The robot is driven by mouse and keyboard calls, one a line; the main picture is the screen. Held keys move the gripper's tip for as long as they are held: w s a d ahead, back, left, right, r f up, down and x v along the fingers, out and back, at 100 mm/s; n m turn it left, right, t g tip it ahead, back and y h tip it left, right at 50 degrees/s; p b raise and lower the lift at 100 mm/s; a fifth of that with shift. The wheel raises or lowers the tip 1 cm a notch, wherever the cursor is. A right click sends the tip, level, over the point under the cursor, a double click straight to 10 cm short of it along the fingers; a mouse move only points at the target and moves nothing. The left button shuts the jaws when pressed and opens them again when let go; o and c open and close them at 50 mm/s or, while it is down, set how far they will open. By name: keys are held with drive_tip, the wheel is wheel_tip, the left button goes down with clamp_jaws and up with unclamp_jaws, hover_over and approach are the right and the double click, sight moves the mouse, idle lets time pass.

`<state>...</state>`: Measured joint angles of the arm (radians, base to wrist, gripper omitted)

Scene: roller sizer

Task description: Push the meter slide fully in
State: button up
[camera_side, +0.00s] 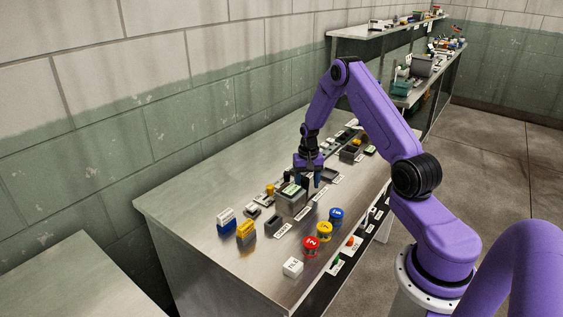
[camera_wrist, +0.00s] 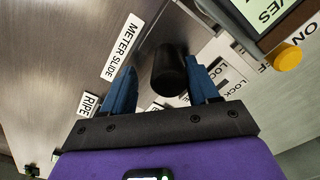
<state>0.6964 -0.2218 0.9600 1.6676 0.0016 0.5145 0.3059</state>
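In the wrist view a dark round knob (camera_wrist: 169,72) stands beside the white METER SLIDE label (camera_wrist: 121,47); I take it for the slide's handle. My gripper (camera_wrist: 160,66) is open, its two blue fingers on either side of the knob. A gap shows between the knob and the left finger; the right finger is very close to it, and I cannot tell whether they touch. In the side view my gripper (camera_side: 303,181) points down over the bench, just behind a grey box with a lit screen (camera_side: 291,199). How far the slide is in cannot be seen.
The metal bench (camera_side: 190,190) is clear at its left. Blue, yellow and red round pieces (camera_side: 325,232) and a white block (camera_side: 292,267) stand near its front edge. In the wrist view a yellow knob (camera_wrist: 288,57) and LOCK labels (camera_wrist: 227,79) lie close on the right.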

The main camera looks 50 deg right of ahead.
drive_tip(key=d, duration=0.7)
drive_tip(key=shift+s+d+r, duration=0.1)
drive_tip(key=shift+d+r, duration=0.05)
drive_tip(key=shift+d, duration=0.05)
wheel_tip(320, 180, up, 17)
drive_tip(key=w+a+r+n, duration=0.1)
drive_tip(key=a+r+n, duration=0.15)
drive_tip(key=a, duration=0.55)
drive_tip(key=w+a+r+n, duration=0.1)
drive_tip(key=a+n, duration=0.2)
drive_tip(key=a, duration=0.6)
drive_tip(key=s+a+r+n, duration=0.1)
drive_tip(key=s+a+n, duration=0.1)
drive_tip(key=a, duration=0.5)
drive_tip(key=s+a+r+n, duration=0.1)
drive_tip(key=s+a+n, duration=0.1)
drive_tip(key=s+a, duration=0.3)
drive_tip(key=shift+a+n, duration=0.35)
drive_tip(key=shift+a, duration=0.75)
drive_tip(key=shift+w+r, duration=0.1)
